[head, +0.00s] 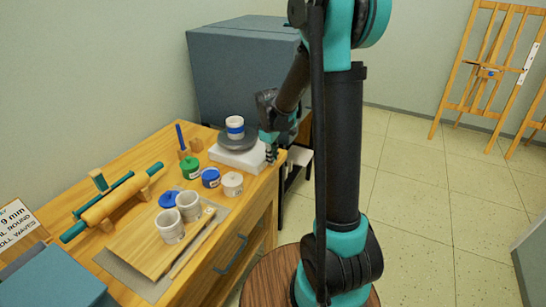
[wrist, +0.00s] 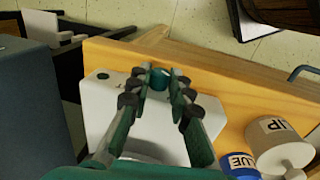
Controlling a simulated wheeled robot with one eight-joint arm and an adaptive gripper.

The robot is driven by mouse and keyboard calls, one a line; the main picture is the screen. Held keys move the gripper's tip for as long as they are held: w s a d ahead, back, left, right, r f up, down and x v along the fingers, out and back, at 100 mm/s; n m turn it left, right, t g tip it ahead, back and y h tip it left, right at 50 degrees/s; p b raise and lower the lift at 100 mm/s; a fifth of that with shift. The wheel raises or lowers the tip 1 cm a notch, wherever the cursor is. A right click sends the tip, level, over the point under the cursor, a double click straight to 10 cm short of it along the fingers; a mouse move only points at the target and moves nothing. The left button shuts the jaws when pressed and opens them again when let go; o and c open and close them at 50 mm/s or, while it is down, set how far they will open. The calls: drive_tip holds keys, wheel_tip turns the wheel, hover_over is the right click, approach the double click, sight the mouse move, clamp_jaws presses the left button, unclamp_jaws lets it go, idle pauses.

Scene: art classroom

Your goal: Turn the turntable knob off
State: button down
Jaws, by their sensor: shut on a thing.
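The turntable has a white base (head: 228,157) and a dark grey disc (head: 222,142) at the far right end of the wooden table. A white cup with a blue band (head: 236,121) stands on the disc. My gripper (head: 271,152) is at the base's right front side. In the wrist view the white base (wrist: 105,105) lies under my fingers. My gripper (wrist: 158,85) is shut on the small dark teal knob (wrist: 158,79) at the base's edge. The fingertips partly hide the knob, so its turn position cannot be told. A small dark green dot (wrist: 102,76) shows on the base.
Green (head: 190,169), blue (head: 211,178) and white (head: 232,184) jars stand close in front of the turntable. White cups (head: 188,205), a board and a rolling pin (head: 120,198) lie nearer. A large grey-blue box (head: 240,75) stands behind. Floor is open to the right.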

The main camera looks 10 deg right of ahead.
drive_tip(key=shift+s+a+f+t+h, duration=0.1)
drive_tip(key=shift+s+a+t+h, duration=0.1)
drive_tip(key=shift+t+h, duration=0.6)
drive_tip(key=shift+s+a+f+t+h, duration=0.15)
drive_tip(key=shift+t+h, duration=0.45)
drive_tip(key=shift+t, duration=0.4)
drive_tip(key=shift+d+r, duration=0.1)
drive_tip(key=c, duration=1.4)
unclamp_jaws()
drive_tip(key=shift+o, duration=0.2)
